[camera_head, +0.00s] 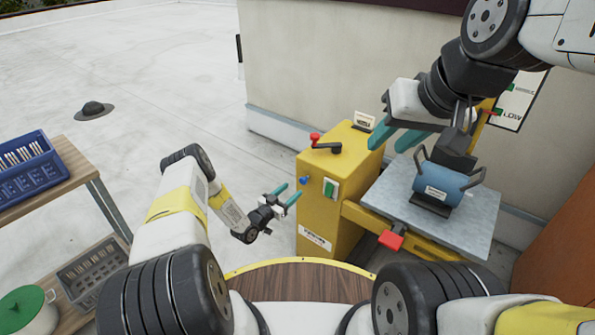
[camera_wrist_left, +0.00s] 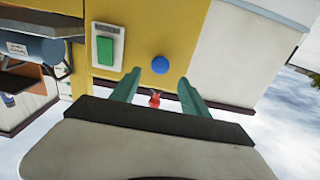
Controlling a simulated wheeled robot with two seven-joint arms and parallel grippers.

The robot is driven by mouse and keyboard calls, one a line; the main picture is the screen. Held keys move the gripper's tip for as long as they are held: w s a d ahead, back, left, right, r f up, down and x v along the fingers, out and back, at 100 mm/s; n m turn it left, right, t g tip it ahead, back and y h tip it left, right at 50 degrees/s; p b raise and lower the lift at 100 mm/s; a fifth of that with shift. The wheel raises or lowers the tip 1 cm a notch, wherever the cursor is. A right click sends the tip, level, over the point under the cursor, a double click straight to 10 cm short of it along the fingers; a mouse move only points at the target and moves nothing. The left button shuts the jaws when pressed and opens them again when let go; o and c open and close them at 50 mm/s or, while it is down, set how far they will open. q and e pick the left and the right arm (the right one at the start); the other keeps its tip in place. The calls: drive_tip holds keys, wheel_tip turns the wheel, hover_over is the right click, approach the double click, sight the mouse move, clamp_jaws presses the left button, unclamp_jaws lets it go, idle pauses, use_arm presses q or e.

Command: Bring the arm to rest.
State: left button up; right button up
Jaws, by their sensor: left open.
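My left gripper (camera_head: 290,192) is open and empty, in front of the yellow cabinet's left side in the head view. Its two teal fingers also show apart in the left wrist view (camera_wrist_left: 157,92), pointing toward the yellow panel. My left arm is bent, with its elbow raised at left of centre. My right gripper (camera_head: 394,140) hangs at upper right, between the yellow cabinet and the blue cylinder. Its teal fingers are apart with nothing visible between them.
The yellow cabinet (camera_head: 325,195) has a red-knobbed lever (camera_head: 316,138), a blue button (camera_head: 305,181) and a green switch (camera_head: 329,188). A blue cylinder (camera_head: 446,186) sits on a grey platform (camera_head: 388,196). A shelf with a blue crate (camera_head: 38,178) stands left; open floor lies between.

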use_arm(q)
drive_tip(key=shift+s+a, duration=0.35)
drive_tip(key=shift+s, duration=0.1)
drive_tip(key=shift+r, duration=0.1)
